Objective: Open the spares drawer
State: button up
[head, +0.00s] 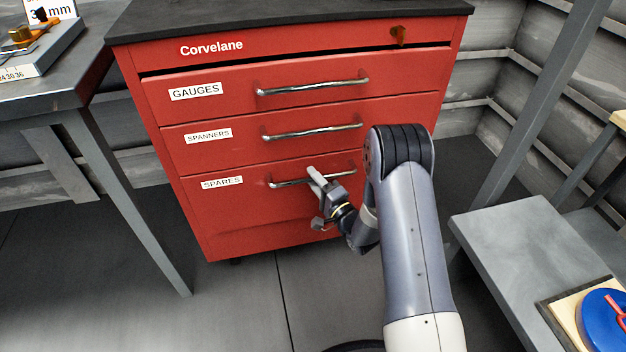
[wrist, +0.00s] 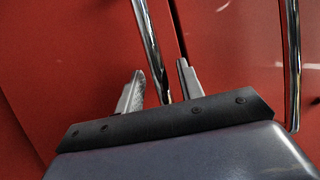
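The spares drawer (head: 225,215) is the lowest drawer of the red cabinet, marked by a white SPARES label (head: 222,183). Its front looks flush with the cabinet in the head view. Its metal bar handle (head: 287,184) runs across the drawer's upper part. My gripper (head: 317,195) is at the middle of this handle. In the wrist view, the fingers of my gripper (wrist: 160,82) are apart, one on each side of the spares handle (wrist: 150,45), with gaps visible. My gripper hides part of the handle and drawer front in the head view.
The spanners drawer (head: 225,150) and gauges drawer (head: 220,108) are above, both with bar handles. The spanners handle (wrist: 291,60) runs close by in the wrist view. A grey bench (head: 65,85) stands left, and a low grey table (head: 520,235) right. Floor before the cabinet is clear.

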jog(key=shift+w+a+r, duration=0.1)
jog(key=shift+w+a, duration=0.15)
jog(key=shift+w, duration=0.05)
jog(key=shift+c, duration=0.3)
grip_shut()
